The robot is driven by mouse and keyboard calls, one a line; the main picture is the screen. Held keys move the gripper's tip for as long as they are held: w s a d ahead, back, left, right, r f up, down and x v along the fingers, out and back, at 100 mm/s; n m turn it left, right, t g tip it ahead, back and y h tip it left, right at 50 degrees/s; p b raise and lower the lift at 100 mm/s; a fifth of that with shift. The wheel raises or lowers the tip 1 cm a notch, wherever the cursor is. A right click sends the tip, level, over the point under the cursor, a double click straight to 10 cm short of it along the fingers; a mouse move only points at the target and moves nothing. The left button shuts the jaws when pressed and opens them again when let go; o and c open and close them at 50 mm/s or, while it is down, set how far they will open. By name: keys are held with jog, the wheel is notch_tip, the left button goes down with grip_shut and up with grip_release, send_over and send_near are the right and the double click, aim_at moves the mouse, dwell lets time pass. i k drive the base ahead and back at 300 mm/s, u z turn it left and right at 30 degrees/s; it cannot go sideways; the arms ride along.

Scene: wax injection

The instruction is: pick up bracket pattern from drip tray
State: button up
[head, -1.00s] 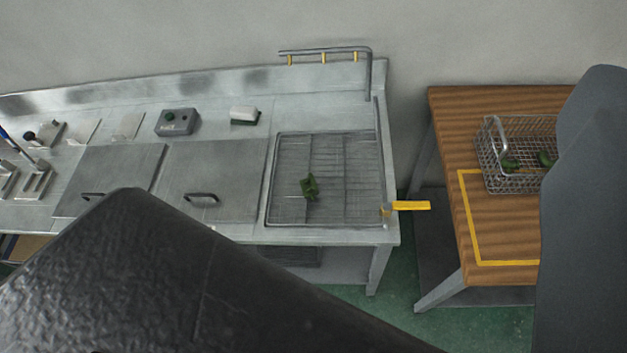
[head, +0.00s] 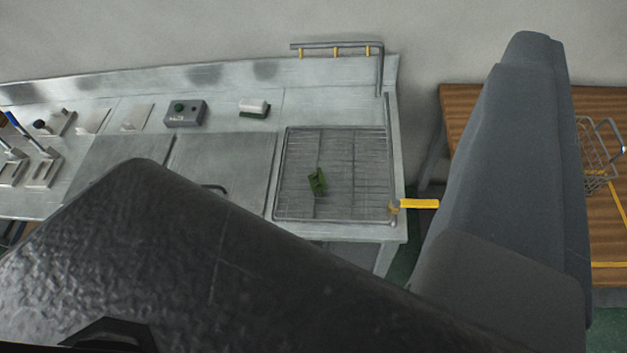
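The bracket pattern (head: 317,182) is a small green piece lying on the drip tray, left of its middle. The drip tray (head: 358,207) is a square wire grid set in the right end of the steel bench. Nothing covers the pattern. Large dark parts of my own arm fill the lower left and the right of the view. My gripper's fingertips cannot be seen, and nothing of mine touches the pattern or the tray.
A yellow-handled valve (head: 418,204) sticks out at the tray's right front corner. A rail with yellow hooks (head: 335,47) stands behind the tray. A grey control box (head: 185,113) and a green-and-white block (head: 254,108) sit further left. A wooden table (head: 610,210) with a wire basket (head: 597,160) is at right.

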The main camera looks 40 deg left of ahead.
aim_at(317, 183)
jog(key=u, duration=2.5)
jog(key=k, duration=1.15)
jog(key=z, duration=1.75)
jog(key=i, duration=1)
jog(key=u, duration=0.1)
